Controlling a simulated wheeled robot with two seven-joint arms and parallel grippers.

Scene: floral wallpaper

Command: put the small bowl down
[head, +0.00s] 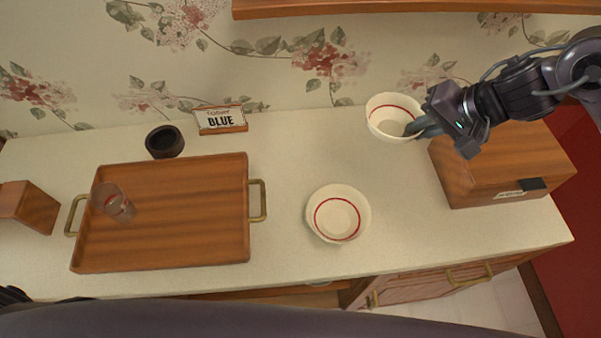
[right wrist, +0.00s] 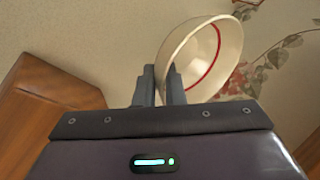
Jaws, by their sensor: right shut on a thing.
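A small cream bowl (head: 386,105) with a red ring inside is in my right gripper (head: 420,124), toward the back of the counter near the wall. The gripper is shut on the bowl's rim at its right side. In the right wrist view the bowl (right wrist: 222,55) shows tilted in the picture, with one wall between the two fingers (right wrist: 160,84). I cannot tell whether the bowl touches the counter. A second cream bowl (head: 338,228) with a red ring stands on the counter, nearer the front. My left gripper is not clearly in view.
A wooden tray (head: 215,220) with gold handles holds a clear glass (head: 113,203). A black bowl (head: 164,141) and a "BLUE" sign (head: 220,119) stand behind it. A wooden box (head: 500,165) is at the right. The counter (head: 300,150) between sign and held bowl is clear.

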